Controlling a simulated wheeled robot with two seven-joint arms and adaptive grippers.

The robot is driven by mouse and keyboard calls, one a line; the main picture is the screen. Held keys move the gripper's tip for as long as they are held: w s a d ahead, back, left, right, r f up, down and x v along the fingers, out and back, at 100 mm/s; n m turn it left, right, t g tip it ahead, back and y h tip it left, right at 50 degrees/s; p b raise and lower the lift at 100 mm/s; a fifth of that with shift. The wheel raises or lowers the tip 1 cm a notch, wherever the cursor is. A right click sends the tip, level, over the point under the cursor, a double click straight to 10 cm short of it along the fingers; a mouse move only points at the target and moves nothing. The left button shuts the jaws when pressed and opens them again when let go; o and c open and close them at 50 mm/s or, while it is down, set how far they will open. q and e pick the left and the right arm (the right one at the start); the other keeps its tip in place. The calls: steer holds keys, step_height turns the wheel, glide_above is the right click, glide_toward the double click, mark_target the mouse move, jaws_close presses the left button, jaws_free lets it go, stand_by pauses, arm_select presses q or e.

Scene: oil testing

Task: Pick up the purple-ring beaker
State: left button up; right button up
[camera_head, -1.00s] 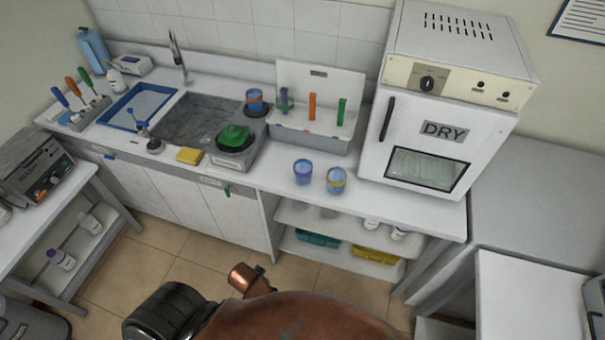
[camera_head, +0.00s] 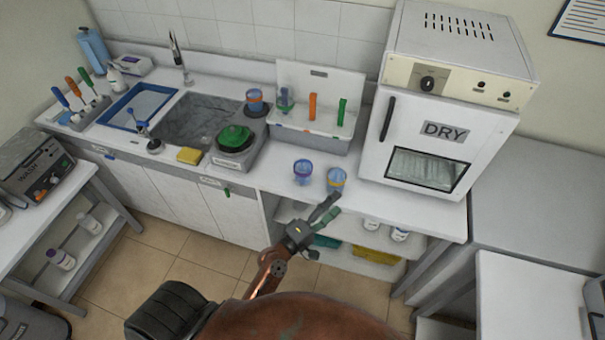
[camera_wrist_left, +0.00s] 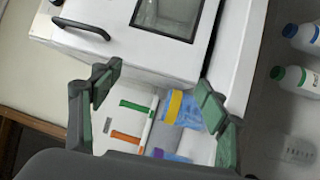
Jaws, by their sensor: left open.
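The purple-ring beaker (camera_head: 303,171) stands upright on the white counter in the head view, left of a yellow-ring beaker (camera_head: 336,179). My left gripper (camera_head: 333,204) is open and empty at the counter's front edge, just in front of the yellow-ring beaker. In the left wrist view the open fingers (camera_wrist_left: 160,78) frame the yellow-ring beaker (camera_wrist_left: 181,109), which is partly covered by the right finger. A blue and purple piece of the purple-ring beaker (camera_wrist_left: 167,155) shows at the lower edge there, mostly hidden by the gripper. My right gripper is not in view.
The white DRY oven (camera_head: 428,155) stands right of the beakers. A grey rack box (camera_head: 305,137) with orange and green items is behind them. A hotplate with a green-topped item (camera_head: 234,137) is to the left. Shelves with bottles and trays (camera_head: 376,253) lie below the counter.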

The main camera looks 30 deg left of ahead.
arm_select(q)
steer(key=w+a+r+n+t+y, duration=0.1)
steer(key=w+a+n+y, duration=0.1)
steer(key=a+n+y, duration=0.55)
steer(key=w+a+n+y, duration=0.2)
steer(key=n+y, duration=0.3)
steer(key=n, duration=0.6)
steer(key=n+g+y, duration=0.4)
steer(key=n+g, duration=0.2)
steer(key=n, duration=0.4)
glide_toward(302, 168)
steer(key=shift+s+d, duration=0.15)
steer(key=shift+s, duration=0.2)
steer(key=shift+w+a+h, duration=0.25)
steer(key=shift+w, duration=0.05)
steer(key=x, duration=0.7)
steer(key=shift+r+p, duration=0.1)
steer(key=shift+p, duration=0.25)
steer(key=shift+d, duration=0.1)
steer(key=c, duration=1.3)
